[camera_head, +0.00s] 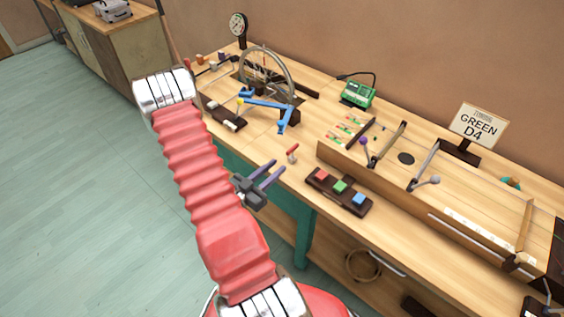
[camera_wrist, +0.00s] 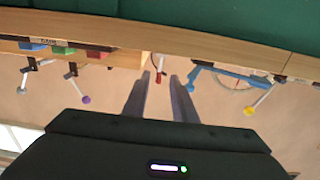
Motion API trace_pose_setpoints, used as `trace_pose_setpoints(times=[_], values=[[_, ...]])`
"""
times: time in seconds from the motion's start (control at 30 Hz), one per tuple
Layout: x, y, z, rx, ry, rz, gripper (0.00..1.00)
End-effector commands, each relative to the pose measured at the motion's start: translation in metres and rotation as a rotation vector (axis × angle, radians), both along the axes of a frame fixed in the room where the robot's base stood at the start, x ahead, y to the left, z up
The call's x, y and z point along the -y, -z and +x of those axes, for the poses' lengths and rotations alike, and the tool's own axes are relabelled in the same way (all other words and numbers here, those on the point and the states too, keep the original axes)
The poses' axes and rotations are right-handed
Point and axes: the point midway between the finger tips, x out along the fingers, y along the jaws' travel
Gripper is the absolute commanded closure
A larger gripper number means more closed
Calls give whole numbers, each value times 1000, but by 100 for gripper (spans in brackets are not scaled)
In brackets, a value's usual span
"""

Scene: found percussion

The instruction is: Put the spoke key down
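My gripper (camera_head: 278,166) is open, at the front edge of the wooden bench. In the wrist view its two fingers (camera_wrist: 160,76) stand apart, with nothing clearly held between them. A small red-topped piece (camera_head: 292,153) is on the bench just beyond the fingertips. In the wrist view a small red piece (camera_wrist: 158,78) shows in the gap between the fingertips, apart from both. I cannot tell whether this piece is the spoke key, and I make out no other clear spoke key.
A spoked wheel (camera_head: 268,72) and blue arms (camera_head: 284,117) stand behind. A dark block with coloured buttons (camera_head: 340,187) lies to the right, before a long wooden tray (camera_head: 420,196) with levers. A sign (camera_head: 478,125) reads GREEN D4. Some bare bench lies around the red-topped piece.

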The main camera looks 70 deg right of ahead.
Motion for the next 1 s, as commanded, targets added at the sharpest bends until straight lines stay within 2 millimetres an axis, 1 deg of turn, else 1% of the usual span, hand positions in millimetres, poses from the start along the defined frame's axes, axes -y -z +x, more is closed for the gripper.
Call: trace_pose_setpoints(times=[0.1, 0.3, 1.0], values=[[-12, 0, 7, 1, -4, 0, 75], [-23, 0, 11, 0, -2, 0, 75], [-24, 0, 11, 1, 0, 0, 75]])
